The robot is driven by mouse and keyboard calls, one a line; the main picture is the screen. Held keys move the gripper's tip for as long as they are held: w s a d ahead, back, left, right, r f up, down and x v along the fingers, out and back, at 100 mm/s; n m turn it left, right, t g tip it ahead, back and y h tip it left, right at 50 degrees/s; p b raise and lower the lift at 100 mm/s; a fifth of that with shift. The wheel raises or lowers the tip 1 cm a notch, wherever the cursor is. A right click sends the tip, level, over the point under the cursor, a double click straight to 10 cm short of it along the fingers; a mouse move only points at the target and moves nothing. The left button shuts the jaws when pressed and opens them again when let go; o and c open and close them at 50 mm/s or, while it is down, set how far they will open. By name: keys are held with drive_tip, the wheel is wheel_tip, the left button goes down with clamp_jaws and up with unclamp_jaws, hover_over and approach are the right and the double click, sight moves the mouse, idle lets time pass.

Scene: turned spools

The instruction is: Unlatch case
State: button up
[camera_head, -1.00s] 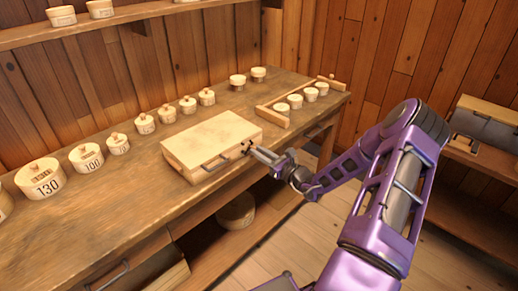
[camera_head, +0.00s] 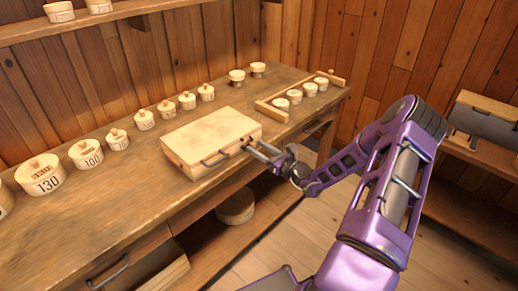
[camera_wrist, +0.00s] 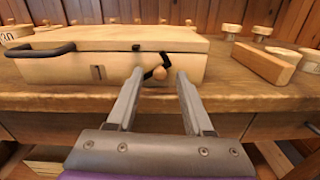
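The wooden case (camera_head: 212,139) lies shut on the workbench, with a dark handle (camera_head: 215,158) on its front. In the wrist view the case (camera_wrist: 60,68) shows its front face, the handle (camera_wrist: 40,50) at left and a small dark latch with a round wooden knob (camera_wrist: 160,73) toward the right. The latch piece slants up to the right of the knob. My gripper (camera_head: 248,146) is at the front right of the case. In the wrist view my gripper (camera_wrist: 160,78) is open, its two fingers on either side of the knob, with gaps visible.
Several lidded pots, one marked 130 (camera_head: 42,178), stand along the back of the workbench (camera_head: 120,220). A wooden rack (camera_head: 290,103) with small pots stands right of the case. A round tub (camera_head: 237,207) sits on the lower shelf.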

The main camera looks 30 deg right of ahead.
drive_tip(key=v, duration=1.7)
drive_tip(key=shift+s, duration=0.2)
